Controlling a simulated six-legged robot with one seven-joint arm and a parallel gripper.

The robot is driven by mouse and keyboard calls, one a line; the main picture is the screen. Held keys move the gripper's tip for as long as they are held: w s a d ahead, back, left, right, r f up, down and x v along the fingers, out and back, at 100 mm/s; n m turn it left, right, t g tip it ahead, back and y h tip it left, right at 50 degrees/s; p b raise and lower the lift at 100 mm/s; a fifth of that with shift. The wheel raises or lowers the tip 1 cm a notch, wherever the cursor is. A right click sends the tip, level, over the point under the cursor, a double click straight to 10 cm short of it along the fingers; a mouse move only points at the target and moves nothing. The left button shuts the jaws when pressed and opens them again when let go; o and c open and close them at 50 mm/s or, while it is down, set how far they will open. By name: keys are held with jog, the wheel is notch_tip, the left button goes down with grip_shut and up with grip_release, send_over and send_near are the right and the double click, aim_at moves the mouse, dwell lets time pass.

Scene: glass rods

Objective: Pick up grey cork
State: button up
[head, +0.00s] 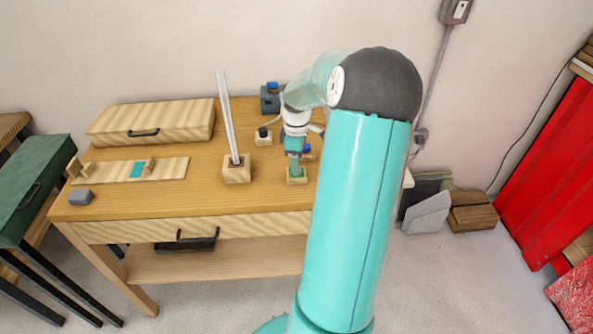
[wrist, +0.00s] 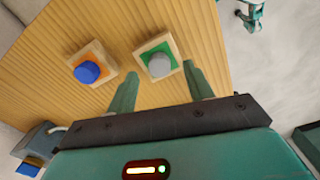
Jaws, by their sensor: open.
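The grey cork (wrist: 159,65) shows in the wrist view. It sits on a green patch in a square wooden block (wrist: 146,47). My gripper (wrist: 161,77) is open, with its two green fingers on either side of the cork's lower part in the picture. Nothing is visibly held. I cannot tell whether the fingers touch the block. In the head view my gripper (head: 296,167) points down over a small wooden block (head: 297,181) at the table's right part, and the cork is hidden there.
A blue cork (wrist: 87,72) on an orange patch sits in a similar block to the left in the wrist view. In the head view, a tall glass rod (head: 228,115) stands in a block (head: 236,175) left of my gripper. A long wooden box (head: 150,121) lies at the back left.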

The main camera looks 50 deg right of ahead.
notch_tip(320, 180, down, 3)
jog(key=shift+r, duration=0.1)
jog(key=shift+c, duration=0.2)
jog(key=c, duration=1)
jog(key=shift+r, duration=0.2)
